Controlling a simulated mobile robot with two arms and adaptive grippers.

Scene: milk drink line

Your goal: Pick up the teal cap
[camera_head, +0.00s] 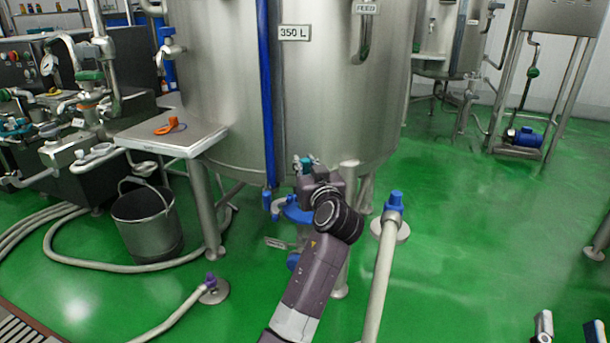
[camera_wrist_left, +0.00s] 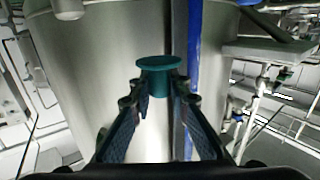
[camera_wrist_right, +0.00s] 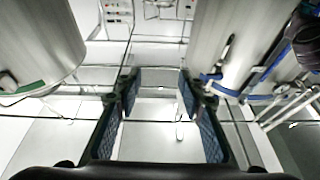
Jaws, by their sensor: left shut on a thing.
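The teal cap (camera_wrist_left: 158,63) shows in the left wrist view as a flat round top between the fingertips of my left gripper (camera_wrist_left: 155,88), which is shut on it. In the head view the cap and my left gripper (camera_head: 306,168) are small, in front of the steel tank, above the blue fitting at its base. The tank wall is behind the cap. My right gripper (camera_wrist_right: 159,84) is open and empty in the right wrist view. Its tips (camera_head: 569,330) show at the bottom right of the head view.
The large steel tank (camera_head: 330,90) marked 350 L stands behind my left gripper. A steel side table (camera_head: 180,142) holds an orange clamp (camera_head: 169,126). Green floor at right is mostly clear.

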